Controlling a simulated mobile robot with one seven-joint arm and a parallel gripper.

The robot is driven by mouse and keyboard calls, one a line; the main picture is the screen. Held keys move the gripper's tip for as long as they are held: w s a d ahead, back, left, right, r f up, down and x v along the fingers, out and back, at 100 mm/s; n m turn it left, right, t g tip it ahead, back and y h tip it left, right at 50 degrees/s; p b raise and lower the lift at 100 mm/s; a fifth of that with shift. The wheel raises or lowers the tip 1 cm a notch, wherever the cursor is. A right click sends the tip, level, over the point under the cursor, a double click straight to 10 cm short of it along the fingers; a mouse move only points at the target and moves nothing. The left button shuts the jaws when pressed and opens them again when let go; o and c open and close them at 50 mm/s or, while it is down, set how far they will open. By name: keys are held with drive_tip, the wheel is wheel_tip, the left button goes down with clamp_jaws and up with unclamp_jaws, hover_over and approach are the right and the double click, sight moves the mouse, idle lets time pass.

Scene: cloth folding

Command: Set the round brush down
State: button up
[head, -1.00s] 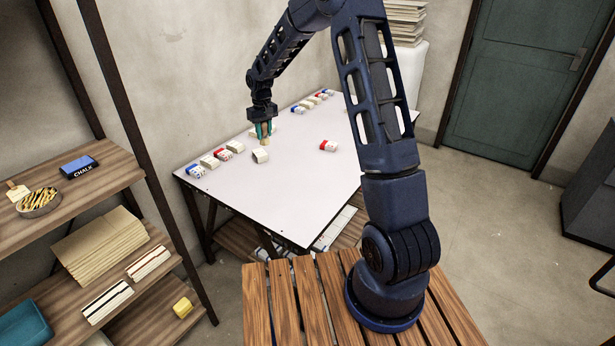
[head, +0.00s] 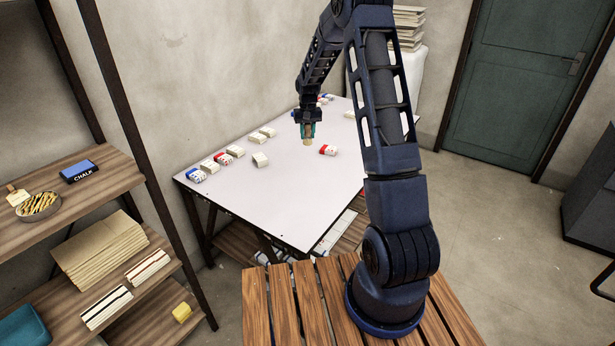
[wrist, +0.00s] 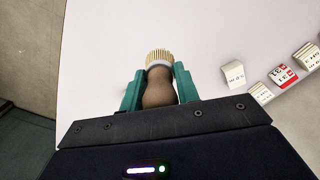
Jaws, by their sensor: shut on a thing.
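My gripper (head: 308,132) is above the white table (head: 262,203), near its middle. Its two teal fingers are shut on the round brush (head: 308,142). In the wrist view, the brush (wrist: 159,86) has a brown rounded handle between the fingers and pale bristles pointing away from the gripper. In the head view, the brush hangs bristles down just left of a red-and-white bundle (head: 328,150). I cannot tell whether the bristles touch the table.
Several white, red and blue bundles line the table's left edge, including a red-marked one (head: 222,158). A single white bundle (head: 260,159) lies inward from them. The front of the table is clear. A wooden shelf (head: 75,200) stands at left.

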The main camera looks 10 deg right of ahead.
wheel_tip(320, 180, down, 19)
drive_tip(key=shift+r, duration=0.1)
idle(0.5)
drive_tip(key=o, duration=1)
drive_tip(key=shift+f, duration=0.2)
